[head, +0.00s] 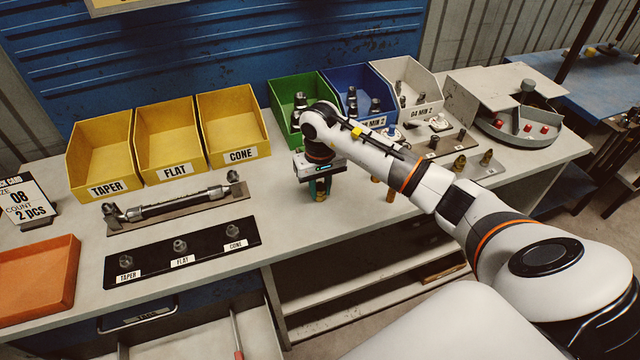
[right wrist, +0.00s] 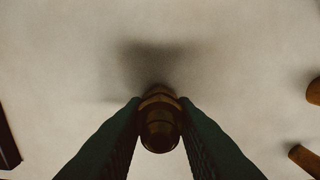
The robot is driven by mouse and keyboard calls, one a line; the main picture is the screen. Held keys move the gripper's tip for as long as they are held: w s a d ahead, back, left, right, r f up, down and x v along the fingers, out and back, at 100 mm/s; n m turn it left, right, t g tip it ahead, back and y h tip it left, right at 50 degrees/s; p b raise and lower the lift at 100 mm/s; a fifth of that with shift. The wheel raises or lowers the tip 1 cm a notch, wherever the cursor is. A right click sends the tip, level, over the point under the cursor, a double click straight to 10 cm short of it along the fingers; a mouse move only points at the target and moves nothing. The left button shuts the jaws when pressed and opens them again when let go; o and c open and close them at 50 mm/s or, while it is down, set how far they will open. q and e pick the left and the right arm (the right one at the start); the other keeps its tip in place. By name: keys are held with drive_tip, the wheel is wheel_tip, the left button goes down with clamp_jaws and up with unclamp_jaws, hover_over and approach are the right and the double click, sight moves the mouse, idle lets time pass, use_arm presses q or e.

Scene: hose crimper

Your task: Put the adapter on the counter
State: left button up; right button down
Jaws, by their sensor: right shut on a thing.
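My right gripper (head: 319,188) points down over the counter (head: 290,235), in front of the green bin. In the right wrist view its two dark green fingers are shut on the adapter (right wrist: 160,120), a small brass-coloured metal fitting seen end-on. The adapter casts a soft shadow on the pale counter surface close to it; I cannot tell whether it touches the counter. In the head view the gripper mostly hides it. My left gripper is not in view.
Yellow bins (head: 170,138) and a black board (head: 182,250) with several fittings stand left. A green bin (head: 284,108), blue bin (head: 352,88) and white bin (head: 425,80) stand behind. Brass pieces (head: 391,195) stand just right of the gripper. An orange tray (head: 40,280) lies far left.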

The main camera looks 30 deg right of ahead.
sight(320, 183)
drive_tip(key=shift+f, duration=0.2)
drive_tip(key=c, duration=1.5)
unclamp_jaws()
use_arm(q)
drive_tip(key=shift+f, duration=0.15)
use_arm(e)
drive_tip(key=o, duration=0.3)
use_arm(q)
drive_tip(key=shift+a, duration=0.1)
use_arm(e)
drive_tip(key=shift+r, duration=0.1)
drive_tip(key=shift+r, duration=0.15)
drive_tip(key=shift+w+r, duration=0.1)
drive_tip(key=shift+r, duration=0.15)
use_arm(q)
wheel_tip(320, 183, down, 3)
drive_tip(key=b, duration=0.3)
use_arm(e)
wheel_tip(320, 183, up, 11)
drive_tip(key=shift+r, duration=0.2)
